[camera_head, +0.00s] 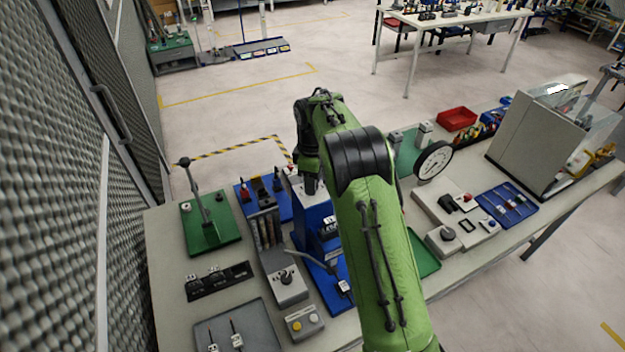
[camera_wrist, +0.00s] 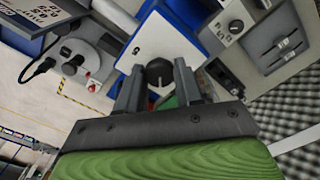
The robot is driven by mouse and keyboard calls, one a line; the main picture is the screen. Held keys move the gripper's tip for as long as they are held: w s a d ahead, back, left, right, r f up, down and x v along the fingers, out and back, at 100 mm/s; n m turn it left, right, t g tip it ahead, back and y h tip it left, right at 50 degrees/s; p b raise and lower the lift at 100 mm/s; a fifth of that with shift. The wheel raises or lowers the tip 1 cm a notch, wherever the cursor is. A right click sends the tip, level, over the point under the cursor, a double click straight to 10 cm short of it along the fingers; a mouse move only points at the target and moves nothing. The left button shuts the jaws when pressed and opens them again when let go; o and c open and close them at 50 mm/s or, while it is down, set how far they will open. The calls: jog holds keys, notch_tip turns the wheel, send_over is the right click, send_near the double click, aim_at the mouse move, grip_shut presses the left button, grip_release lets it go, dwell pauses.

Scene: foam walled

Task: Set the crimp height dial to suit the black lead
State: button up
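In the wrist view a black round knob (camera_wrist: 159,72), likely the crimp height dial, sits on the white face (camera_wrist: 158,40) of a blue unit. My gripper (camera_wrist: 160,84) is open, with one finger to each side of the knob. I cannot tell whether the fingers touch it. In the head view my gripper (camera_head: 311,186) points down over the blue press (camera_head: 318,222), and the knob is hidden there. Two dark leads with white tags lie on a grey tray (camera_head: 255,325). They also show in the wrist view (camera_wrist: 282,47). Their tag text is unreadable.
A grey box with a knob (camera_head: 287,284) stands in front of the press. A green-based lever tool (camera_head: 209,228) is left of it. A dial gauge (camera_head: 434,160) and a blue mat with leads (camera_head: 507,204) lie to the right, near a clear-shielded machine (camera_head: 545,135).

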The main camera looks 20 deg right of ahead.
jog(key=c, duration=0.4)
jog(key=shift+m, duration=0.3)
jog(key=m+p, duration=0.1)
jog(key=m, duration=0.4)
jog(key=shift+m+p, duration=0.3)
jog(key=m, duration=0.9)
jog(key=shift+m, duration=0.4)
jog(key=o, duration=1)
